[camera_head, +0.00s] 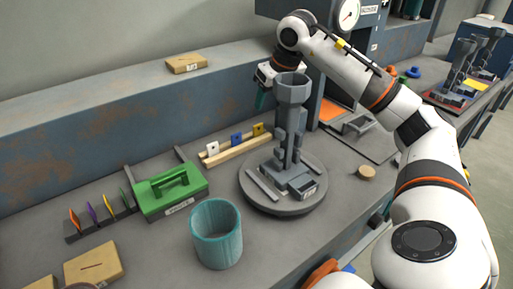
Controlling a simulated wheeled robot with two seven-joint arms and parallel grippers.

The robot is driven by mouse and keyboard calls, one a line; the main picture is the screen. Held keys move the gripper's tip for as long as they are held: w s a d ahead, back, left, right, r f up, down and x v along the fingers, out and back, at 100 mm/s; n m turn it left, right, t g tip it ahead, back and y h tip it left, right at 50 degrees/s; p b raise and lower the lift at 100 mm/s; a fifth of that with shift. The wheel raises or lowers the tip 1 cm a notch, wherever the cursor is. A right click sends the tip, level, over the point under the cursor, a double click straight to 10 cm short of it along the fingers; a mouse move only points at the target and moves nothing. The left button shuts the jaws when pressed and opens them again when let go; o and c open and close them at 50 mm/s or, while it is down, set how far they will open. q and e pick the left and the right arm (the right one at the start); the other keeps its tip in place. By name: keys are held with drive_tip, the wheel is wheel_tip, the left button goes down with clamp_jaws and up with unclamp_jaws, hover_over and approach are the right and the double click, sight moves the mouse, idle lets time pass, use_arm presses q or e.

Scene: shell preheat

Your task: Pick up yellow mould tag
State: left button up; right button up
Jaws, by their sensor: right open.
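The yellow mould tag (258,129) stands upright at the right end of a light wooden rack (240,149). A blue tag (236,139) and a white tag (212,148) stand to its left in the same rack. My right gripper (264,99) is above the yellow tag, apart from it, pointing down. It is open and empty as far as it shows; one teal finger shows, and the rest is partly hidden behind the grey funnel-topped stand. My left gripper is not in view.
The grey funnel-topped stand (291,129) rises from a round plate (284,203), close in front of the gripper. A green handled block (172,191), a teal cup (216,234) and a rack of coloured discs (98,217) are to the left. A raised ledge (130,113) runs behind.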

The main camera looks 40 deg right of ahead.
drive_tip(key=f, duration=0.2)
hover_over(259, 128)
drive_tip(key=s, duration=0.2)
wheel_tip(259, 128, down, 5)
drive_tip(key=shift+s+a+f+b, duration=0.1)
drive_tip(key=shift+f+b, duration=0.1)
drive_tip(key=shift+b, duration=0.25)
drive_tip(key=x, duration=0.4)
drive_tip(key=shift+f, duration=0.1)
drive_tip(key=shift+w+f, duration=0.25)
drive_tip(key=shift+f, duration=0.1)
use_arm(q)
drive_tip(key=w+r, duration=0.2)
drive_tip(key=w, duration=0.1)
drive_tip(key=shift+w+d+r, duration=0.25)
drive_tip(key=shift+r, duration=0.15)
use_arm(e)
drive_tip(key=c, duration=1)
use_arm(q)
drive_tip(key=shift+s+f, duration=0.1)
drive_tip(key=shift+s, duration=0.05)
use_arm(e)
drive_tip(key=shift+c, duration=0.2)
